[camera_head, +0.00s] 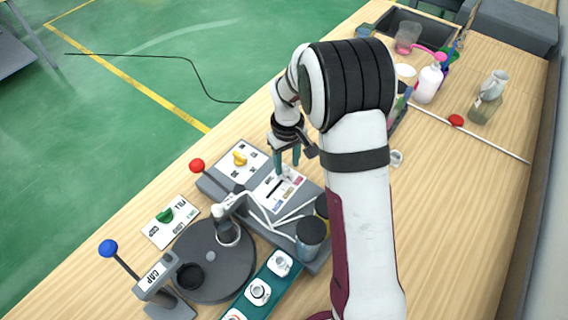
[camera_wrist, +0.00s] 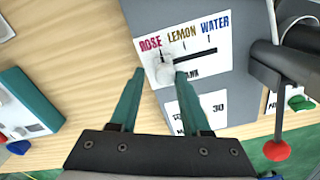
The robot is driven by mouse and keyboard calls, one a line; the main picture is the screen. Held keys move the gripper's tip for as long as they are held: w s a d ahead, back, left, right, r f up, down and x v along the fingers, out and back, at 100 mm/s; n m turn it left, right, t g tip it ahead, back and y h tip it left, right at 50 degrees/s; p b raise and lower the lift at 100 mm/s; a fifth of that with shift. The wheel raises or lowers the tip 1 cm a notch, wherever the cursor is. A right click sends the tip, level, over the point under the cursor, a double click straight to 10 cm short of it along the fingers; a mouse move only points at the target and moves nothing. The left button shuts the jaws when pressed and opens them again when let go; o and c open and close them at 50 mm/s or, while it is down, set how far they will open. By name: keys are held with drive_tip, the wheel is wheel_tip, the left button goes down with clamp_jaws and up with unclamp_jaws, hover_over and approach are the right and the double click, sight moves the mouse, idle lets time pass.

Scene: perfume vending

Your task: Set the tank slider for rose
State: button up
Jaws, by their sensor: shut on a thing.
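The tank slider panel (camera_wrist: 190,28) carries the words ROSE, LEMON and WATER above a black slot (camera_wrist: 200,55). Its round white slider knob (camera_wrist: 164,72) is at the left end of the slot, below the word ROSE. My gripper (camera_wrist: 157,76) has teal fingers on either side of the knob and is shut on it. In the head view, my gripper (camera_head: 286,162) points down over the panel (camera_head: 277,192), and the knob cannot be made out there.
A red-knobbed lever (camera_head: 197,165), a panel with a yellow dial (camera_head: 240,158), a green dial (camera_head: 164,214) and a blue-knobbed lever (camera_head: 108,248) are nearby. A dark turntable (camera_head: 212,275) and dark tanks (camera_head: 311,236) stand close. A white bottle (camera_head: 428,85) is at the back.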

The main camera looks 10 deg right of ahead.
sight(287, 166)
drive_tip(key=o, duration=0.3)
drive_tip(key=shift+r, duration=0.1)
wheel_tip(287, 166, up, 16)
drive_tip(key=shift+f, duration=0.15)
drive_tip(key=shift+s, duration=0.1)
drive_tip(key=s+m, duration=0.3)
drive_tip(key=s, duration=0.6)
drive_tip(key=s+m+y, duration=0.1)
drive_tip(key=s+m, duration=0.2)
drive_tip(key=s, duration=0.7)
drive_tip(key=s+m, duration=0.4)
drive_tip(key=s, duration=0.5)
drive_tip(key=shift+s+a+f+y, duration=0.35)
drive_tip(key=shift+f+y, duration=0.05)
